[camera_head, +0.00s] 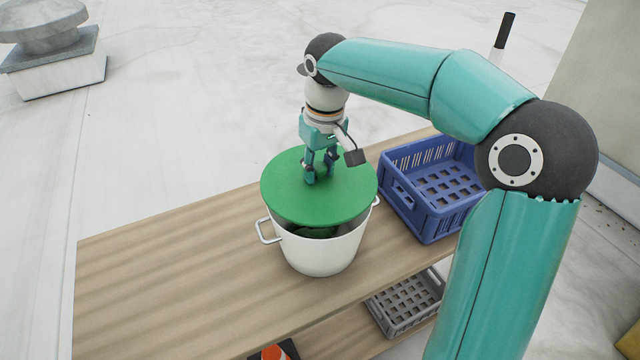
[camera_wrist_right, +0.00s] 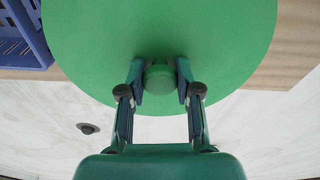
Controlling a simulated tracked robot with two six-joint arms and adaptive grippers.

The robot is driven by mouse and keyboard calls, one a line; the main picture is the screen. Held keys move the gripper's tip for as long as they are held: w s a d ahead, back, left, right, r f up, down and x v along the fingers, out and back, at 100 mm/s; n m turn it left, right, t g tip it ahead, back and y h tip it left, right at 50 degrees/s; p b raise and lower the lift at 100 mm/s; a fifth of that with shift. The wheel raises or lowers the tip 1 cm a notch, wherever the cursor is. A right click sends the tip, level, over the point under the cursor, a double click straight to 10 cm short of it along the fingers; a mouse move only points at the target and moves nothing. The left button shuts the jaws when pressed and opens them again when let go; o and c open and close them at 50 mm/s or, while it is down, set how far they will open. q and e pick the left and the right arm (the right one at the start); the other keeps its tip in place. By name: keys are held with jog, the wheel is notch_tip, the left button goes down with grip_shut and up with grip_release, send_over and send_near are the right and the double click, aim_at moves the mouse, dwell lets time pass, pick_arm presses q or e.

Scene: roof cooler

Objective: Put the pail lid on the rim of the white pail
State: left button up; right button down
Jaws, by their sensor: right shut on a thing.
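The white pail (camera_head: 322,255) stands upright on the wooden table, a handle showing on each side. The round green pail lid (camera_head: 290,192) is over the pail's mouth. A dark gap with something dark green inside shows below the lid's near edge, so the lid looks raised or tilted there. Whether its far edge touches the rim is hidden. My right gripper (camera_head: 320,172) is shut on the lid's knob, which shows between its fingers in the right wrist view (camera_wrist_right: 159,77). The lid (camera_wrist_right: 100,40) fills the upper part of that view. My left gripper is not in view.
A blue crate (camera_head: 432,225) stands on the table just right of the pail. The wooden table (camera_head: 165,265) is bare to the left. A roof vent (camera_head: 50,55) is far left.

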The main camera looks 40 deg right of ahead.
aim_at(320, 179)
jog(key=shift+f, duration=2.15)
jog(key=c, duration=0.8)
grip_release()
jog(key=shift+f, duration=0.1)
jog(key=shift+s, duration=0.1)
jog(key=r, duration=0.7)
jog(key=s+r, duration=0.1)
jog(key=r, duration=0.3)
jog(key=shift+a+p, duration=0.1)
jog(key=shift+p, duration=0.3)
jog(key=shift+s+r, duration=0.2)
jog(key=shift+r, duration=0.35)
